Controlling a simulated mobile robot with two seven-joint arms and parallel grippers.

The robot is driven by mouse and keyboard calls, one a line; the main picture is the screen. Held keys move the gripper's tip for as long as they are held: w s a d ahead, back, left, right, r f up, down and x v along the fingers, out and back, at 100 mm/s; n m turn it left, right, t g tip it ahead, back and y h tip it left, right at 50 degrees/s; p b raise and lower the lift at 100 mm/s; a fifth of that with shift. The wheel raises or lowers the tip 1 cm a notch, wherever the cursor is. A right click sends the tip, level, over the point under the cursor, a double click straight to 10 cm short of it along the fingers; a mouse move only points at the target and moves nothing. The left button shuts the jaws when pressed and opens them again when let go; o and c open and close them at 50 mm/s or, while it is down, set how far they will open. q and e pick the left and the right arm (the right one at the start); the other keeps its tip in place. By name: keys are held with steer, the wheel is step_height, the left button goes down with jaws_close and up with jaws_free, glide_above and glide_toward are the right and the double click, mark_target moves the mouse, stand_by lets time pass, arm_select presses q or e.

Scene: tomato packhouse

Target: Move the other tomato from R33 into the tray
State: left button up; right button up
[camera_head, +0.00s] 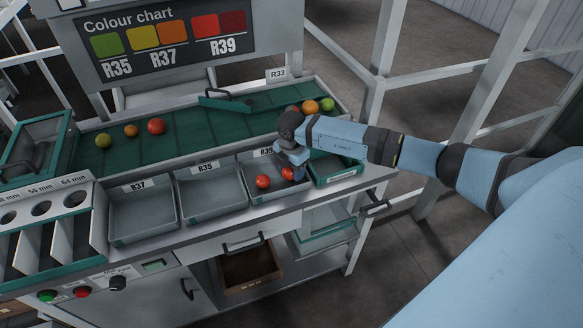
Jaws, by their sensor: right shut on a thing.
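My right gripper (289,168) points down over the right part of the grey R39 tray (240,172). It is shut on a red tomato (287,174), which the fingers partly cover. Another red tomato (263,182) lies in the same tray, just left of the held one. The R33 sign (278,74) stands at the back edge of the green sorting bed (210,122). Near its right end are an orange tomato (310,107), a green tomato (327,104) and a red one partly hidden behind my wrist. My left gripper is out of view.
The R35 tray (210,193) and R37 tray (143,213) are empty. A green-rimmed tray (335,170) sits right of R39, partly under my arm. Green, orange and red tomatoes (156,126) lie on the bed's left. A hinged green gate (224,104) stands at the back.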

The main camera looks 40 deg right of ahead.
steer(key=shift+f, duration=0.25)
steer(key=o, duration=0.8)
steer(key=c, duration=0.3)
steer(key=shift+c, duration=0.2)
steer(key=shift+r+p, duration=2.6)
steer(key=shift+r, duration=1)
